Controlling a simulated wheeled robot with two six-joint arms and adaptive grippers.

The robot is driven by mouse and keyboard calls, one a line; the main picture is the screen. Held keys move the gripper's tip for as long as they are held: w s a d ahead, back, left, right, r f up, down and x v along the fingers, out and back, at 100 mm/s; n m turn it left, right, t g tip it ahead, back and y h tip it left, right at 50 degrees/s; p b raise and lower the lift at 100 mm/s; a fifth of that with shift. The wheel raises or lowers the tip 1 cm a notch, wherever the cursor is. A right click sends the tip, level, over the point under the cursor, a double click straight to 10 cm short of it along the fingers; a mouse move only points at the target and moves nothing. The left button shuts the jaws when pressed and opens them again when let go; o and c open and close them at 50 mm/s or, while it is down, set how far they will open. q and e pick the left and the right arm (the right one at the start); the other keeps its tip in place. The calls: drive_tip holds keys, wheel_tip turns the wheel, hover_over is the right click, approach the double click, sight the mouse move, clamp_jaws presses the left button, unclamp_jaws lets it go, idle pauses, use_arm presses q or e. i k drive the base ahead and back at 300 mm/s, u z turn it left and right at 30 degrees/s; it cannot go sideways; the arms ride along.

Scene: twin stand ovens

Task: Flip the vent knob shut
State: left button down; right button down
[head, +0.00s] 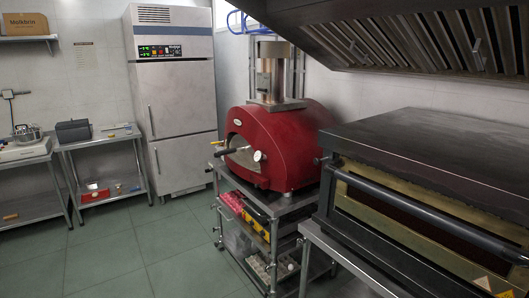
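A red domed oven (283,140) with a metal chimney (272,72) stands on a metal stand in the middle. A black-handled bar (226,152) sticks out at its front, and a round white dial (258,156) sits beside the opening. A small dark knob-like part (318,160) shows at its right side. A wide black oven (430,160) with a long dark handle bar (420,212) fills the right. I cannot tell which small part is the vent knob or how it is turned. Neither of my grippers is in view.
A range hood (410,42) hangs over the black oven. The stand's lower shelf (262,235) holds red and yellow items. A tall steel fridge (173,105) and side tables (100,140) stand at the back left. The green tiled floor (150,250) is clear at the left front.

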sight(316, 161)
drive_tip(key=u, duration=0.35)
drive_tip(key=i, duration=0.9)
drive_tip(key=u, duration=0.25)
